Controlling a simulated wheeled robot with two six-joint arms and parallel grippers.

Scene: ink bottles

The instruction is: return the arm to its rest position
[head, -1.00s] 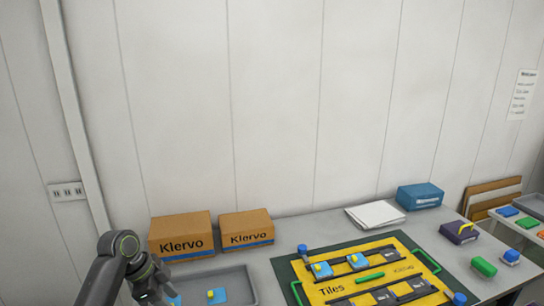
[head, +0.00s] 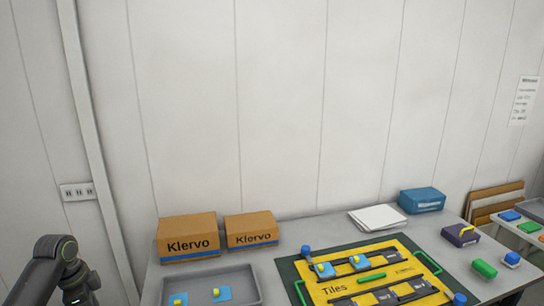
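My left arm shows at the bottom left corner of the head view, left of the grey tray (head: 246,272). Its gripper is below the frame edge and out of sight. My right arm and gripper are not in view. Two blue tiles with yellow knobs, one of them a blue tile (head: 219,294), lie in the grey tray. The yellow board (head: 352,289) marked "Tiles" lies on a dark green mat (head: 288,270), with blue pieces in its upper row.
Two Klervo cartons (head: 187,238) stand behind the tray. White paper (head: 377,218) and a blue box (head: 422,200) are at the back. A purple block (head: 460,235) and a green block (head: 484,268) lie right of the board. A second table (head: 530,232) holds coloured pieces.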

